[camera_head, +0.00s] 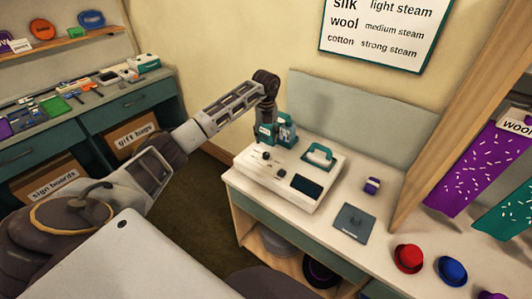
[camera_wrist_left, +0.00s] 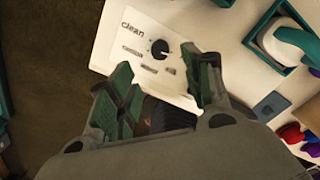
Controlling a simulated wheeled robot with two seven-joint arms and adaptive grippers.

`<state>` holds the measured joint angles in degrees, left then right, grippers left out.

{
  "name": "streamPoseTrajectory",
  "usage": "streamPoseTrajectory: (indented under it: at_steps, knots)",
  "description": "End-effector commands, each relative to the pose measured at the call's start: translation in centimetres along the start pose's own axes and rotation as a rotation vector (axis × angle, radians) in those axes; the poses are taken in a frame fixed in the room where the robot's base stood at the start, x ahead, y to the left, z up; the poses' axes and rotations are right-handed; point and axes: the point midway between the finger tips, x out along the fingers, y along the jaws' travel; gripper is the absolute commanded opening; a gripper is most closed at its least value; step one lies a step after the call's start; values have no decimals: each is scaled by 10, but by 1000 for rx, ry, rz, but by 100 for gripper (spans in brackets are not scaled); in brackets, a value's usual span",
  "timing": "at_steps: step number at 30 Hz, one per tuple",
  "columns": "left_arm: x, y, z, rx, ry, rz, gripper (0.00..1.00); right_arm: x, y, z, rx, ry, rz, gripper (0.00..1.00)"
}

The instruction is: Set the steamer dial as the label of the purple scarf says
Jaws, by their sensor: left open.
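The purple scarf (camera_head: 470,170), with white flecks, hangs at the right of the head view. A label (camera_head: 515,123) reading "wool" is at its upper end, partly cut off by the frame edge. The white steamer (camera_head: 315,208) stands on the counter with small dark knobs on top. In the left wrist view a round black dial (camera_wrist_left: 159,48) sits on its panel, with "clean" and several small, unreadable labels around it. My left gripper (camera_head: 275,137) is open above the panel. In the wrist view its green fingers (camera_wrist_left: 165,95) are apart, with the dial beyond them, not between them. My right gripper is not in view.
A wall chart (camera_head: 375,30) pairs silk with light, wool with medium and cotton with strong steam. A purple spool (camera_head: 372,186), a grey pad (camera_head: 353,222) and small hats (camera_head: 409,258) are on the counter (camera_head: 330,200).

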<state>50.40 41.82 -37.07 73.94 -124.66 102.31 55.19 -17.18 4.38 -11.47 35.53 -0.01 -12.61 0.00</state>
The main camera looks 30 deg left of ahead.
Motion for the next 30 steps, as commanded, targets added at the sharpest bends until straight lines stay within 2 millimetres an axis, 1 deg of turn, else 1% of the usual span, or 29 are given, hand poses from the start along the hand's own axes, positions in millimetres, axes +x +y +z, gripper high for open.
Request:
streamPoseTrajectory:
  at_steps: [1,6,18,24,30]
  knots:
    - [7,0,-1,0,3,2,50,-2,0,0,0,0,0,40]
    - [30,0,-1,-1,4,2,50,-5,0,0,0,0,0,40]
    - [80,0,-1,-1,2,1,50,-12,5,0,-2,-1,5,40]
    - [95,0,-1,0,2,0,50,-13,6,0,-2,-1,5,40]
    - [100,0,0,0,0,0,50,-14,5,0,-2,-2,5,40]
